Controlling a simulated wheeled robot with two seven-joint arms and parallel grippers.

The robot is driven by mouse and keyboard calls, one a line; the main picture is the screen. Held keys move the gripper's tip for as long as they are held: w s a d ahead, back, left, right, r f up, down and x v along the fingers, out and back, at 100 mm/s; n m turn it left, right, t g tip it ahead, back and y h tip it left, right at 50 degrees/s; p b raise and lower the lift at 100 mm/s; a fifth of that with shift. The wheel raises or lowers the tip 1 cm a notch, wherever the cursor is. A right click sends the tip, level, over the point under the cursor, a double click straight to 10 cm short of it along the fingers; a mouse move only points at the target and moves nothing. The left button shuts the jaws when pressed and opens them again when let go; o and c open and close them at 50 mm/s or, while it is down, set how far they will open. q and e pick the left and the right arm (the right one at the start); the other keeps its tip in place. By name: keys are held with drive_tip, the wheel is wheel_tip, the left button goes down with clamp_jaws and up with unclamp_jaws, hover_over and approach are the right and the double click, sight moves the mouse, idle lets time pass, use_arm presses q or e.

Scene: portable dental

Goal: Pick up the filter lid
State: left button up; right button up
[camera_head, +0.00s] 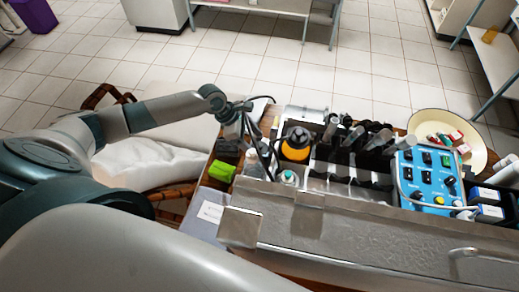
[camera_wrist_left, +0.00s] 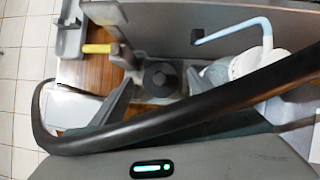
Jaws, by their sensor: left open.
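In the left wrist view, a round dark cap (camera_wrist_left: 161,78), which looks like the filter lid, sits on a grey fitting between the fingers of my left gripper (camera_wrist_left: 158,92). The fingers are apart, one on each side of the cap; I cannot tell whether they touch it. A black cable crosses in front and hides part of the gripper. In the head view my left gripper (camera_head: 240,140) points down at the left end of the dental unit (camera_head: 330,215), and I cannot make out the lid there. My right gripper is not in view.
Several handpieces and a blue control box (camera_head: 427,178) stand to the right. A plate (camera_head: 425,122) lies behind. A yellow rod (camera_wrist_left: 98,48) and a pale blue tube (camera_wrist_left: 235,30) flank the cap.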

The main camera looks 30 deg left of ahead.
sight(259, 145)
use_arm(q)
drive_tip(key=shift+x, duration=1.55)
drive_tip(key=c, duration=1)
wheel_tip(259, 145, up, 10)
drive_tip(key=shift+r+b, duration=0.1)
drive_tip(key=shift+b, duration=0.85)
